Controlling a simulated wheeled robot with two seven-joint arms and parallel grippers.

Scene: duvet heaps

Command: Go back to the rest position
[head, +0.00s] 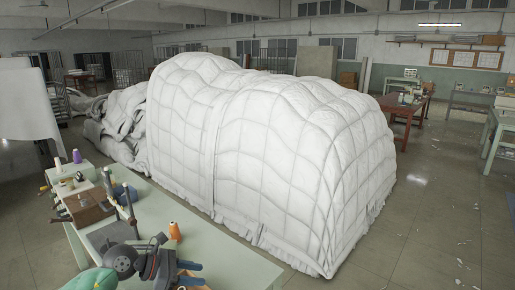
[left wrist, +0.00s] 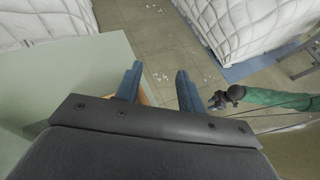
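My left gripper (head: 190,275) is low in the head view, over the pale green worktable (head: 225,250), with its dark wrist and green arm coming in from the lower left. In the left wrist view its two blue fingers (left wrist: 160,80) stand apart with a gap between them, and nothing is clearly held. A green arm with black joints, likely my right arm (left wrist: 275,97), shows at the right of the left wrist view. Its gripper is too small and dark there to read, and it does not show clearly in the head view.
A big white quilted duvet heap (head: 270,140) fills the middle of the floor beyond the table. An orange thread cone (head: 174,231) stands on the table near my left gripper. The floor (head: 440,220) at right is open.

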